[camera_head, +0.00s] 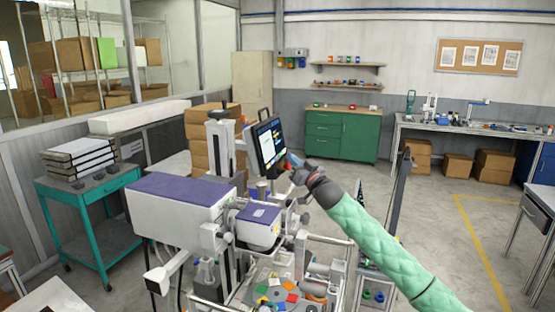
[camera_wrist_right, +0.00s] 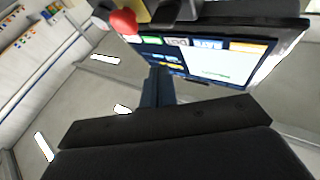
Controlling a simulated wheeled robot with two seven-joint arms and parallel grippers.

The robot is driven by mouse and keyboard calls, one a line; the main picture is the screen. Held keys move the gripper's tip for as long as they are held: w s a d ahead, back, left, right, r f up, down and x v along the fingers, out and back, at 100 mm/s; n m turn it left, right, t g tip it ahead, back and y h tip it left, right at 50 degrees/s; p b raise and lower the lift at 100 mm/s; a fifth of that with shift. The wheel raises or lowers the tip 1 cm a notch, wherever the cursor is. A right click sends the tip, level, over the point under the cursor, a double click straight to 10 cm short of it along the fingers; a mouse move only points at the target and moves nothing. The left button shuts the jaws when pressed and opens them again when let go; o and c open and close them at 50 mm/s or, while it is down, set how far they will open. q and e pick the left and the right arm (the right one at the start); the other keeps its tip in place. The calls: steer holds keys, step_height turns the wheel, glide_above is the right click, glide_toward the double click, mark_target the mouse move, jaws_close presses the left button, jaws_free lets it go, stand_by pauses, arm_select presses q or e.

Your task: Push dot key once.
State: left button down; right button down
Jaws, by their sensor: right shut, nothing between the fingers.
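A dark touch panel (camera_head: 269,143) stands upright on the machine, its lit screen facing right. In the right wrist view, the panel (camera_wrist_right: 225,62) shows a row of coloured tiles along one edge and a white area. My right gripper (camera_head: 291,160) is shut and empty, just right of the panel in the head view. In the wrist view, its dark fingers (camera_wrist_right: 157,88) reach up to the screen's lower edge; I cannot tell whether they touch it. My left gripper is not in view.
The white machine with a purple top (camera_head: 180,190) fills the centre left. A red knob (camera_wrist_right: 122,22) sits beside the panel in the wrist view. A teal cart (camera_head: 88,190) stands left, a green cabinet (camera_head: 340,133) behind.

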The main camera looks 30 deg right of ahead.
mark_target(277, 158)
steer(key=shift+w+a+f, duration=0.2)
steer(key=shift+w+a, duration=0.4)
steer(key=shift+w, duration=0.1)
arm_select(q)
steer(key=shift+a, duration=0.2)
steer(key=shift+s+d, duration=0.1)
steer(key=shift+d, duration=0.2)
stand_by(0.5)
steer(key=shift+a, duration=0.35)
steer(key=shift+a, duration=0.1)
arm_select(e)
steer(key=shift+w+a, duration=0.15)
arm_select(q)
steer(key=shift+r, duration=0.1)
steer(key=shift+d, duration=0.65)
